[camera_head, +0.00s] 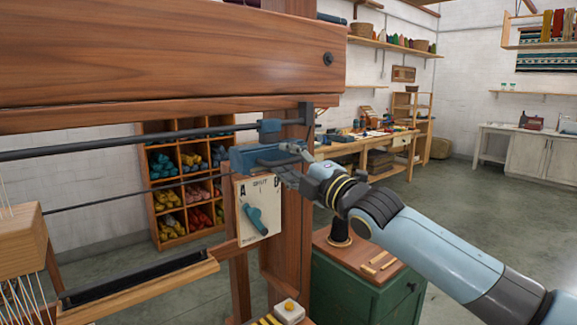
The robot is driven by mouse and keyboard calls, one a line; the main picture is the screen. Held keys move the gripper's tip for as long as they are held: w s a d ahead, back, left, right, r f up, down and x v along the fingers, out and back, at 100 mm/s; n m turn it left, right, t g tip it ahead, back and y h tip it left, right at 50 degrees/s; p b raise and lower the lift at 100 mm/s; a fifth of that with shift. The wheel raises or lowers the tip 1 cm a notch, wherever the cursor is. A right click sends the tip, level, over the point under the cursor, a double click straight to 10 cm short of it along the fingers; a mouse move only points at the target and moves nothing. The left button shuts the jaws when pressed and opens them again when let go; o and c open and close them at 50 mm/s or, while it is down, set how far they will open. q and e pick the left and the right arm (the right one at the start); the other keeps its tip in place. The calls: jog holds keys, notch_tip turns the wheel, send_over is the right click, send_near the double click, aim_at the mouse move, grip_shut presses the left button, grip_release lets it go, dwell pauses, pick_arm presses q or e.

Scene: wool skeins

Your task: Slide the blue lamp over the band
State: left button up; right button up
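The blue lamp (250,157) looks to be the blue boxy body on the thin dark rod at the loom's right post. My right gripper (294,163) is at the lamp's right end, with its fingers close around or against it. The fingers overlap the lamp, so I cannot tell whether they are closed on it. I cannot pick out the band with certainty. A long dark strip (135,279) lies in a wooden ledge at the lower left. My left gripper is not in view.
A thick wooden beam (160,55) crosses above the lamp. A smaller blue block (270,126) sits on the upper rod (130,140). A lettered card with a blue lever (258,207) hangs just below. A green cabinet (350,288) stands below my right arm.

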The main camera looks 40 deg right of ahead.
grip_shut()
jog(key=shift+f, duration=0.1)
dwell(0.4)
